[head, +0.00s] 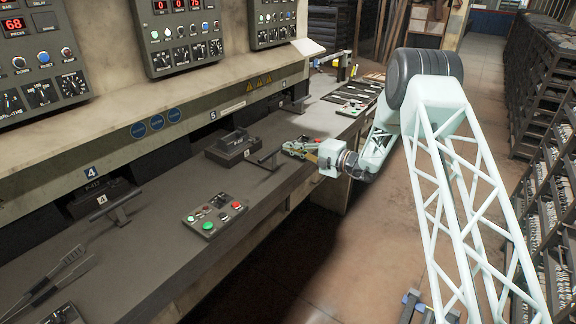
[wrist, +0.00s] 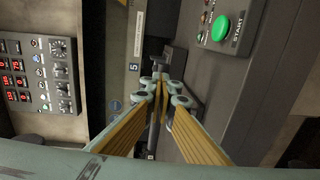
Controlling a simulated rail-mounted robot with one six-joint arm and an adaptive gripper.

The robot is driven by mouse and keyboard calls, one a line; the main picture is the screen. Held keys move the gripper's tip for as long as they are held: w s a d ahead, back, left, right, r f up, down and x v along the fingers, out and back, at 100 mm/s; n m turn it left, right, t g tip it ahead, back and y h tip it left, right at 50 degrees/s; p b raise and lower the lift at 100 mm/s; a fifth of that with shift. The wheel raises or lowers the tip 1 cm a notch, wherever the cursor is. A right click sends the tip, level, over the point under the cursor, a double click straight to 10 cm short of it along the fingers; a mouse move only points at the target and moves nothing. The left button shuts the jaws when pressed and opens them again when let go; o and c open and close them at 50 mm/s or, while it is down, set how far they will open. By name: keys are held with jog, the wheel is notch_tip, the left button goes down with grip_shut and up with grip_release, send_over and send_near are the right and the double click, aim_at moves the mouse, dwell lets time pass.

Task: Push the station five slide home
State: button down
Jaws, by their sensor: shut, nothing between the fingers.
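The station five slide (head: 228,154) is a dark plate carrying a dark block (head: 238,141), below the "5" label. It stands out on the bench in front of the press opening. Its T-shaped handle (head: 269,158) points toward the bench's front edge. My gripper (head: 285,149) is just to the right of the handle, low over the bench. In the wrist view my gripper (wrist: 160,92) has its fingers together and empty, with dark slide parts close behind them. The fingers hide part of these, and I cannot tell whether they touch the handle.
A control box (head: 215,214) with green and red buttons sits on the bench in front. Its green START button (wrist: 221,27) shows in the wrist view. Station four's handle (head: 121,211) is at the left. Tongs (head: 58,277) lie at the lower left. Trays of parts (head: 352,98) lie beyond.

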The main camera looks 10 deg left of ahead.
jog(key=shift+r+x, duration=0.2)
jog(key=shift+x, duration=1.8)
jog(key=shift+a, duration=0.15)
send_near(246, 132)
jog(key=shift+s+d+f, duration=0.1)
jog(key=shift+d+f, duration=0.2)
jog(key=shift+f, duration=0.1)
dwell(0.9)
jog(key=shift+a, duration=0.1)
dwell(0.4)
jog(key=shift+r+b+x, duration=0.2)
jog(key=shift+x, duration=1.7)
jog(key=shift+r+b+x, duration=0.2)
jog(key=shift+x, duration=1.75)
jog(key=p+v, duration=0.1)
jog(key=v, duration=0.7)
jog(key=shift+r, duration=0.15)
